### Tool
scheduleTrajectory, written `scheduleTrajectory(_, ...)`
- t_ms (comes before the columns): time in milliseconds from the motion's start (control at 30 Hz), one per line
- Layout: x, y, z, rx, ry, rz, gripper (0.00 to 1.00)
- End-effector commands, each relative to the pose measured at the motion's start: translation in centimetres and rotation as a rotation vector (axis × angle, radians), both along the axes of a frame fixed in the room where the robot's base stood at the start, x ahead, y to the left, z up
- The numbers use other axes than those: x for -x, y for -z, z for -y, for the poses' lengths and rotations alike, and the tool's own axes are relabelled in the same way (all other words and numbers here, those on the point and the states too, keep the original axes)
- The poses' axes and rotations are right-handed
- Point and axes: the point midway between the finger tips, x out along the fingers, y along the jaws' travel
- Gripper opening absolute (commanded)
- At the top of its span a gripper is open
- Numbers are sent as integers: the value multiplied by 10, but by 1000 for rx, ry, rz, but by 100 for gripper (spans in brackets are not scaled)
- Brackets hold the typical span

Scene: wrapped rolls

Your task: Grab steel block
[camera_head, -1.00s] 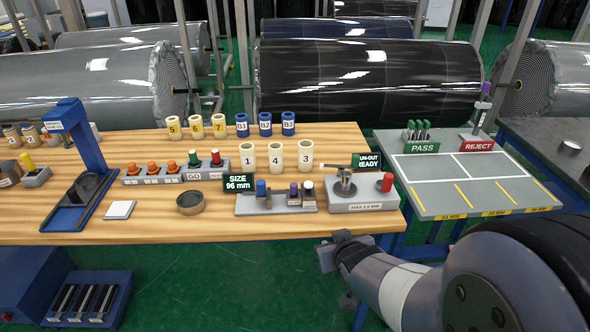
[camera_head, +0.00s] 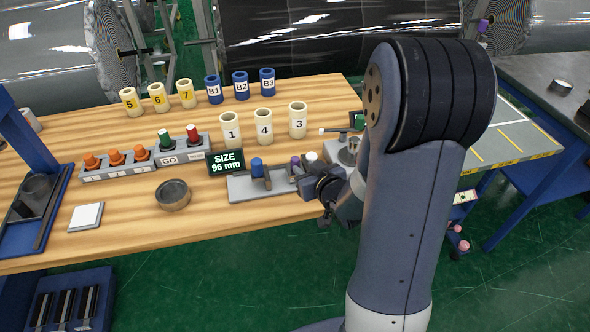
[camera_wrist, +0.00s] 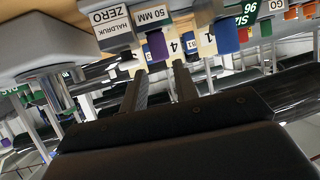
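My gripper (camera_head: 310,181) is at the right end of a grey gauge stand (camera_head: 244,190) on the wooden bench. In the wrist view, my gripper (camera_wrist: 158,72) has its two dark fingers apart, with a purple-topped peg (camera_wrist: 157,46) seen beyond the gap. A grey part labelled 50 MM (camera_wrist: 152,16) lies ahead of the fingertips. Next to it is a grey part labelled ZERO (camera_wrist: 111,22). I cannot tell for certain which grey part is the steel block. My arm and gripper hide part of the stand's right end in the head view.
A blue-topped peg (camera_head: 257,167) stands on the stand, with the SIZE 96 mm display (camera_head: 226,162) behind. Numbered cream cups (camera_head: 264,127) stand farther back. A dark round ring (camera_head: 173,194) and white pad (camera_head: 86,217) lie left. The bench front between them is clear.

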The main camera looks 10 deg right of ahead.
Motion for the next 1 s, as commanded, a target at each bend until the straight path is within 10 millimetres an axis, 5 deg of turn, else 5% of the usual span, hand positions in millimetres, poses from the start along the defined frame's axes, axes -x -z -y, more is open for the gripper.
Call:
scheduleTrajectory(600, -49, 18, -10, 1, 0, -1, 29)
scheduleTrajectory(1000, -52, 20, -10, 1, 1, -1, 22)
